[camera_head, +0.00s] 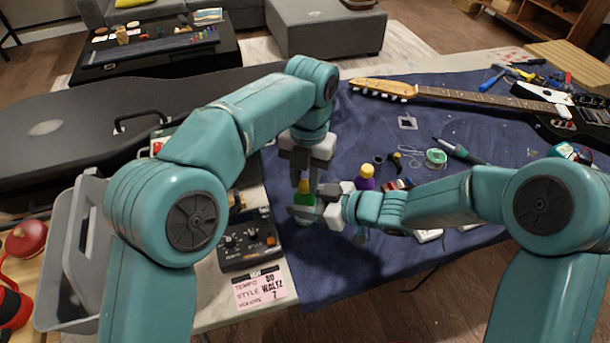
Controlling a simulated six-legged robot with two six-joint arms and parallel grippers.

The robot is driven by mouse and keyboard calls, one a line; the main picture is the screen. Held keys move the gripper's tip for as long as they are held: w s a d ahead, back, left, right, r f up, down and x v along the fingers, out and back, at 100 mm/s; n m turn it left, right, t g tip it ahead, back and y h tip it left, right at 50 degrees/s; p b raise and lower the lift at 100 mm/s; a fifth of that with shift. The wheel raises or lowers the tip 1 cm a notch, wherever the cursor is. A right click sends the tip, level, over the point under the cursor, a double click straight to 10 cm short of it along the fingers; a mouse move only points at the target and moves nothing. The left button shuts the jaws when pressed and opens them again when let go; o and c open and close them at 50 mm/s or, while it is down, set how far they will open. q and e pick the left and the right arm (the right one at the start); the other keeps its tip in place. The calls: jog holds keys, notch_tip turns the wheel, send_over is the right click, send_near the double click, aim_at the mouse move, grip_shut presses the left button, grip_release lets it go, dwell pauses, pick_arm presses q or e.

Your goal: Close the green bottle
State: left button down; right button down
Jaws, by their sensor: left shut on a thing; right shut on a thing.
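The green bottle (304,199) stands upright near the left edge of the blue cloth, with a yellow cap (304,185) at its top. My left gripper (301,174) points down from above and is shut on the yellow cap. Whether the cap is seated on the neck cannot be told at this size. My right gripper (305,210) reaches in from the right and is shut on the green bottle's body, hiding its lower part.
A purple bottle with a yellow cap (365,179) stands just right of my grippers. A black pedal box (249,243) lies to the left. A guitar (480,99), green tape roll (436,157) and tools lie on the blue cloth (335,270), whose front part is clear.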

pick_arm(q)
jog(key=c, duration=0.9)
grip_release()
jog(key=shift+r, duration=2.3)
jog(key=shift+c, duration=0.3)
